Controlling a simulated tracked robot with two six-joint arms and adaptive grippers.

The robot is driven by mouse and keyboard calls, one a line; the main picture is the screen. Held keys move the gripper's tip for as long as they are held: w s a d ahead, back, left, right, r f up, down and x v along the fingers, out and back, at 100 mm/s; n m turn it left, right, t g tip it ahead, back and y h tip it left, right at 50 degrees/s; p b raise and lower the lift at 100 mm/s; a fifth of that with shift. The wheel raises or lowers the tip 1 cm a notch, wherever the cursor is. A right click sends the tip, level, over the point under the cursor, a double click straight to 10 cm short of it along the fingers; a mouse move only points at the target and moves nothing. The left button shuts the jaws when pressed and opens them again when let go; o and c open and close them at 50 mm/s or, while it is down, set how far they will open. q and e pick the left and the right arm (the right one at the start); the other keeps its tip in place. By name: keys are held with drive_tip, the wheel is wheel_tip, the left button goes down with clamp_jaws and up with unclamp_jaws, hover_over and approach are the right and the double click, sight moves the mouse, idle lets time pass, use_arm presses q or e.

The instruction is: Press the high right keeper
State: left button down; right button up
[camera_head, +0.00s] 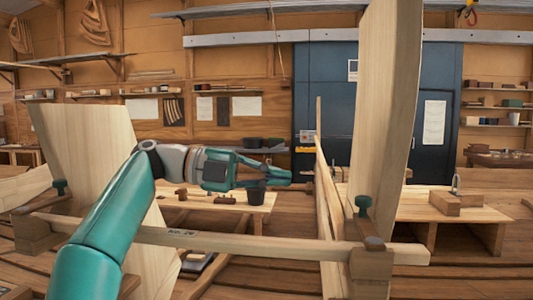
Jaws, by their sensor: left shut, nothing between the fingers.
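A teal knob (363,204) on a short stem stands at the foot of the tall pale plank on the right, above a small brown piece (374,243) on a wooden block. A similar teal knob (60,186) stands on the left. I cannot tell for certain which part is the high right keeper. My left gripper (290,177) is shut and empty. It points right in mid picture, left of the right knob and slightly higher in the picture, with a visible gap between them. My right gripper is not in view.
A tall pale plank (388,110) rises at the right, with a thinner upright strip (326,190) left of it. A wooden crossbar (250,245) runs below my left arm. A wide board (85,140) stands left. Benches and a dark blue door (433,130) are behind.

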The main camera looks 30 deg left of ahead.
use_arm(q)
drive_tip(key=shift+w+a+r+p, duration=0.1)
drive_tip(key=shift+a+p, duration=0.25)
drive_tip(key=shift+a, duration=0.3)
drive_tip(key=shift+w+a+r+p, duration=0.1)
drive_tip(key=shift+a+p, duration=0.2)
drive_tip(key=shift+a, duration=0.3)
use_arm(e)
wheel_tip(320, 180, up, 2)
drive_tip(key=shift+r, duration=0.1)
